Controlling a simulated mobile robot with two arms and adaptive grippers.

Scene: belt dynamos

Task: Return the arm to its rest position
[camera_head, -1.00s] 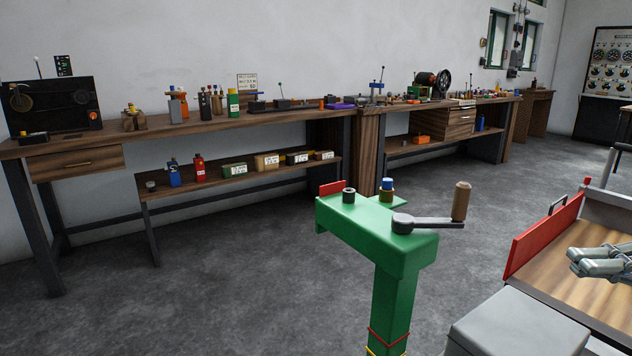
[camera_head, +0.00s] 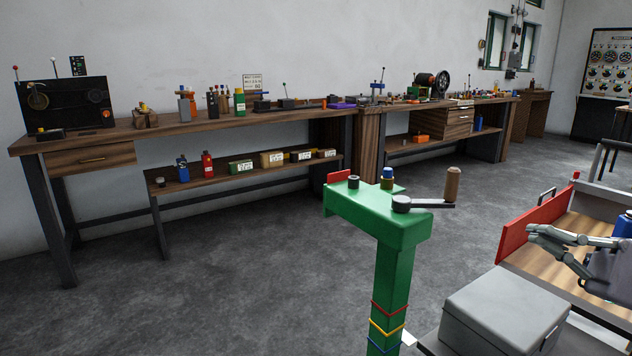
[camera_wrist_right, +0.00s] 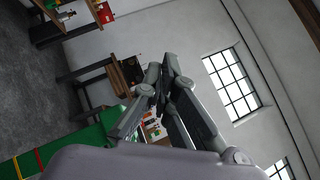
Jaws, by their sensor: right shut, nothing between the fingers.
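My right gripper (camera_head: 532,236) is at the right edge of the head view, above a wooden tray with a red end board (camera_head: 530,222). Its fingers are shut and empty. In the right wrist view the gripper (camera_wrist_right: 162,85) shows large, its fingertips together, with a wall and windows behind. It is apart from the green stand (camera_head: 375,218), which carries a crank with a wooden handle (camera_head: 452,184). My left gripper is in neither view.
A long wooden workbench (camera_head: 215,128) with bottles, tools and boxes runs along the back wall. A grey box (camera_head: 505,305) sits in front of the tray. Open concrete floor (camera_head: 210,290) lies between the bench and the green stand.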

